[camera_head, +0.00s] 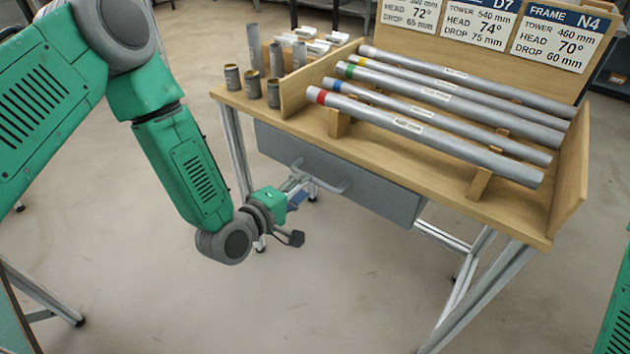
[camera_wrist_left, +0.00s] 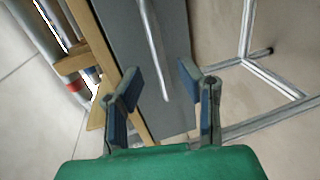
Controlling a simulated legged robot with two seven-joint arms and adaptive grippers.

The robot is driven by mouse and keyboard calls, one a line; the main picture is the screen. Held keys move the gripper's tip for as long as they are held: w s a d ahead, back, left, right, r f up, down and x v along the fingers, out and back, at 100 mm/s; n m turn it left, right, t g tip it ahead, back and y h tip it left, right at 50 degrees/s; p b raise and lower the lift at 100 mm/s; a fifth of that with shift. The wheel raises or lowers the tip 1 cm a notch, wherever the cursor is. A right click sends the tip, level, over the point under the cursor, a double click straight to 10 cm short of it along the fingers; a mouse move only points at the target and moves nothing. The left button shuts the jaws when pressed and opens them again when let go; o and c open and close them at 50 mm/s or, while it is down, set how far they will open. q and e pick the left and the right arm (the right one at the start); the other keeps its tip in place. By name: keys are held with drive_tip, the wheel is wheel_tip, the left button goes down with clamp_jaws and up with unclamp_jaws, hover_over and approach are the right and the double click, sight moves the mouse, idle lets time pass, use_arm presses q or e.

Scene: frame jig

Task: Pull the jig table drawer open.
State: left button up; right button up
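The jig table (camera_head: 390,160) has a wooden top on metal legs. Its grey drawer (camera_head: 385,195) sits under the front edge and looks closed; the drawer front also shows in the left wrist view (camera_wrist_left: 172,100). A silver bar handle (camera_head: 335,187) is fixed to the drawer front. In the left wrist view the handle (camera_wrist_left: 153,50) runs down to just ahead of the gap between the fingers. My left gripper (camera_head: 300,187) is at the handle's left end, fingers apart; the open fingers (camera_wrist_left: 160,85) have blue pads. Contact with the handle cannot be told. My right gripper is not in view.
Several grey tubes with coloured bands (camera_head: 430,125) lie on wooden rests on the table. Short dark cylinders (camera_head: 253,83) stand at its left end. Sign cards (camera_head: 480,25) are on the back board. The floor (camera_head: 330,290) before the drawer is clear.

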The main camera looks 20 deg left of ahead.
sight(313, 180)
use_arm(q)
drive_tip(key=x, duration=0.4)
drive_tip(key=shift+w+a+f+b, duration=0.15)
drive_tip(key=shift+w+a+b, duration=0.05)
drive_tip(key=shift+w+b, duration=0.1)
drive_tip(key=shift+d, duration=0.2)
drive_tip(key=c, duration=0.7)
drive_tip(key=shift+s+a, duration=0.1)
clamp_jaws()
